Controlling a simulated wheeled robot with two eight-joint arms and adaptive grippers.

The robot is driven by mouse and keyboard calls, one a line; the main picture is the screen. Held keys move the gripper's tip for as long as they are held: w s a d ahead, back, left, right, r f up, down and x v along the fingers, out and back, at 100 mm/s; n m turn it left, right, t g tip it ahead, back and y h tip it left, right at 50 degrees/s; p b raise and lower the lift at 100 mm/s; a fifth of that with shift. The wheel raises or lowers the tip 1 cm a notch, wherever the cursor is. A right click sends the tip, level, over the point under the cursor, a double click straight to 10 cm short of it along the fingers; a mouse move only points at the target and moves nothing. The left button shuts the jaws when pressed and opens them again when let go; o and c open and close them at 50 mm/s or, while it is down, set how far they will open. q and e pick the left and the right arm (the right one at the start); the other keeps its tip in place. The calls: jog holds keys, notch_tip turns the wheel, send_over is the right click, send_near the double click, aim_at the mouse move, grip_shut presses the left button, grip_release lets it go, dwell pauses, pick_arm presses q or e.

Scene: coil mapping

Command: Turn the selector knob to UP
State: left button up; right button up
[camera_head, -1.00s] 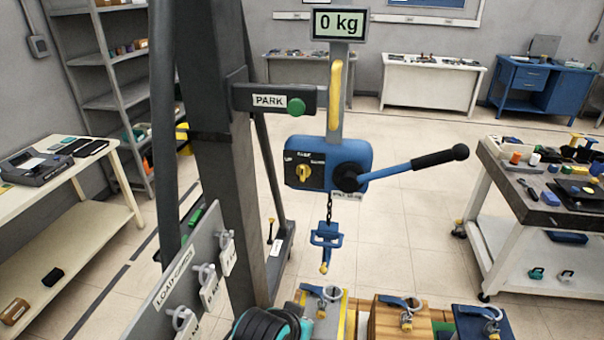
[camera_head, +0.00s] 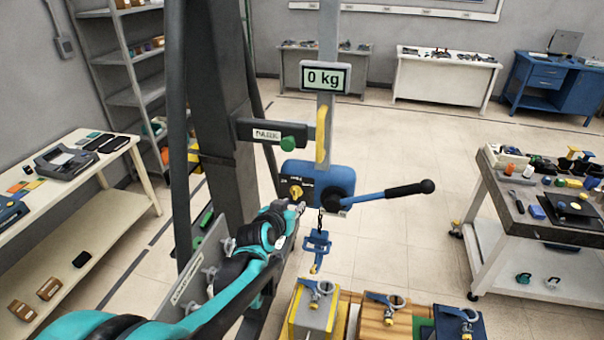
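The yellow selector knob (camera_head: 296,192) is on the dark plate at the left of the blue hoist body (camera_head: 328,176). Small white labels sit around it, too small to read surely now. Its exact pointing is hard to tell. My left arm reaches in from the lower left. My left gripper (camera_head: 299,207) is just below the knob, its tip close to the plate. I cannot tell whether it touches the knob or how far its fingers are apart. My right gripper is not in view.
A blue lever (camera_head: 385,194) with a black grip sticks out right of the hoist. A chain and blue hook (camera_head: 317,243) hang below it. The PARK arm (camera_head: 262,132) with a green button is above left. Blocks with rings, including a wooden one (camera_head: 384,312), stand below.

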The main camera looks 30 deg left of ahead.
aim_at(295, 189)
pick_arm(q)
jog(key=shift+y, duration=0.4)
jog(key=shift+w+a+f, duration=0.25)
jog(key=shift+w+a, duration=0.45)
jog(key=shift+w, duration=0.6)
jog(key=shift+w+a+f, duration=0.3)
jog(key=shift+w+a, duration=0.35)
jog(key=shift+w, duration=0.7)
jog(key=shift+w+a+f, duration=0.25)
jog(key=shift+w+a, duration=0.45)
jog(key=shift+w, duration=0.6)
jog(key=shift+r, duration=0.1)
grip_shut()
